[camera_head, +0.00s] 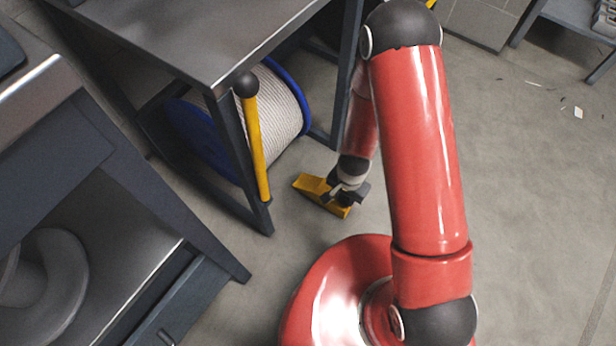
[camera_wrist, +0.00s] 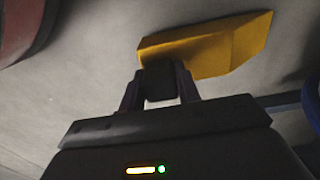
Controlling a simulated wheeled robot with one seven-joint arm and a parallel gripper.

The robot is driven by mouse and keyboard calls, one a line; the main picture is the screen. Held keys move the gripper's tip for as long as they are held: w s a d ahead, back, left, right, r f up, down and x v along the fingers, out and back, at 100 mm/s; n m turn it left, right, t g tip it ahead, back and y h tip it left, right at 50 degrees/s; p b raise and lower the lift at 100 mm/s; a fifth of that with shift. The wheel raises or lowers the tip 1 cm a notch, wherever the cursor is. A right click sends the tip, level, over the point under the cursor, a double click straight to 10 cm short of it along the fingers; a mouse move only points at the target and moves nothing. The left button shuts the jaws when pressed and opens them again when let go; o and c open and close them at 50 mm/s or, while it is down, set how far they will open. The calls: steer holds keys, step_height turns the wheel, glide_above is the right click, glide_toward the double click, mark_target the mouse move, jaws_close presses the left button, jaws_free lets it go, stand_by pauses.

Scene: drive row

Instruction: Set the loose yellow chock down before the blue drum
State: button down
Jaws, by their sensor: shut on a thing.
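The yellow chock (camera_head: 312,185) is a wedge at floor level, to the right of the blue drum. My gripper (camera_head: 342,190) is shut on it, and the arm hides part of it. In the wrist view the chock (camera_wrist: 220,45) sticks out beyond my gripper (camera_wrist: 160,85). I cannot tell whether the chock touches the floor. The blue drum (camera_head: 285,75), a reel with blue flanges wound with pale rope, lies under the dark bench, partly hidden by its leg. A blue edge, likely its flange (camera_wrist: 312,100), shows at the right of the wrist view.
A yellow bar with a black knob (camera_head: 255,140) stands at the front leg of the bench (camera_head: 190,30). Another dark bench with a grey reel (camera_head: 45,285) is at lower left. The floor (camera_head: 530,180) at right is mostly clear, with small scraps.

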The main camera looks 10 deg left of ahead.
glide_above(308, 183)
steer(key=s+d, duration=0.1)
steer(key=d, duration=0.2)
steer(key=shift+d+f, duration=0.1)
steer(key=shift+f, duration=0.05)
steer(key=a, duration=0.1)
steer(key=w+a, duration=0.1)
steer(key=a, duration=0.1)
steer(key=shift+w+a, duration=0.1)
steer(key=shift+a, duration=0.1)
steer(key=shift+d+f+b, duration=0.15)
steer(key=shift+f+b, duration=0.2)
steer(key=shift+f, duration=0.25)
steer(key=shift+f, duration=0.15)
steer(key=c, duration=1)
jaws_free()
